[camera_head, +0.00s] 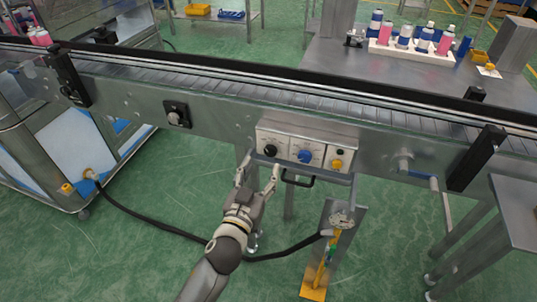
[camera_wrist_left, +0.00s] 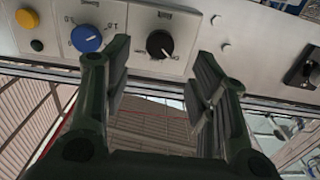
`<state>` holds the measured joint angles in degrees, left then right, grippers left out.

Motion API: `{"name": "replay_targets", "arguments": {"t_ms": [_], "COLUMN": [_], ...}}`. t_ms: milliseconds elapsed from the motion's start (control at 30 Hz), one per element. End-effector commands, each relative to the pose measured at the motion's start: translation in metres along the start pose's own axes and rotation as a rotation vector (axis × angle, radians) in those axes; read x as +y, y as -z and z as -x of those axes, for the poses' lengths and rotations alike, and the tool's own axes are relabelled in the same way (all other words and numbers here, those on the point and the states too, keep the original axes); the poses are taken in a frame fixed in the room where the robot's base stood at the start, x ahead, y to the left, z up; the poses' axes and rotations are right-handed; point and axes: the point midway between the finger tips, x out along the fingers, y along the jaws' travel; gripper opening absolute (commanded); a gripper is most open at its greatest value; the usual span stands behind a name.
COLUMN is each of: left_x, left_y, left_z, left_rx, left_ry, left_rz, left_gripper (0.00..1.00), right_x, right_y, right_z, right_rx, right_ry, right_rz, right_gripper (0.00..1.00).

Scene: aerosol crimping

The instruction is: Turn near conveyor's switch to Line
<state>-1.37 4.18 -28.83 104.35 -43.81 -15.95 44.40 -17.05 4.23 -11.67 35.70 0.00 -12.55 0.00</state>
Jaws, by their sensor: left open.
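The near conveyor (camera_head: 215,100) crosses the head view and carries a white control panel (camera_head: 325,147) on its near side. The panel has a black rotary knob (camera_head: 270,150) at left, a blue rotary knob (camera_head: 304,156) in the middle and a yellow button (camera_head: 337,164) at right. My left gripper (camera_head: 258,172) is open and empty just below the black knob. In the left wrist view, the black knob (camera_wrist_left: 160,44) shows between the open fingers, with the blue knob (camera_wrist_left: 86,38) beside the left finger. The printed labels are too small to read. My right gripper is not in view.
A black handle (camera_head: 297,181) sticks out below the panel. A black hose (camera_head: 150,219) runs low behind my left arm to a foot-pedal stand (camera_head: 328,250). A metal table (camera_head: 508,205) stands at right. A white rack of bottles (camera_head: 412,48) stands beyond the conveyor.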

Motion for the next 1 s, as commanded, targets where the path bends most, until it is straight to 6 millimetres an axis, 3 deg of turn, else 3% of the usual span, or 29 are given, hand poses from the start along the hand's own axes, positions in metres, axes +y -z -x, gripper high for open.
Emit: {"name": "replay_targets", "arguments": {"t_ms": [200, 400, 833, 1000], "left_x": [0.0, 0.0, 0.0, 0.0], "left_y": [0.001, 0.0, -0.001, -0.001], "left_z": [-0.039, -0.06, -0.067, -0.067], "left_rx": [0.001, 0.0, -0.001, -0.001], "left_ry": [-0.001, -0.001, -0.001, -0.001], "left_rz": [-0.001, -0.001, -0.001, -0.001], "left_gripper": [0.53, 0.53, 0.53, 0.31], "right_x": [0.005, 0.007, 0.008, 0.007], "right_y": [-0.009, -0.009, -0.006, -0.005], "right_z": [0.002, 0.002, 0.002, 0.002], "right_rx": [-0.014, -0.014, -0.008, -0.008], "right_ry": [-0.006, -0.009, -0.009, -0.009], "right_rz": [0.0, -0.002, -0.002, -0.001], "right_gripper": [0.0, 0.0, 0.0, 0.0]}}
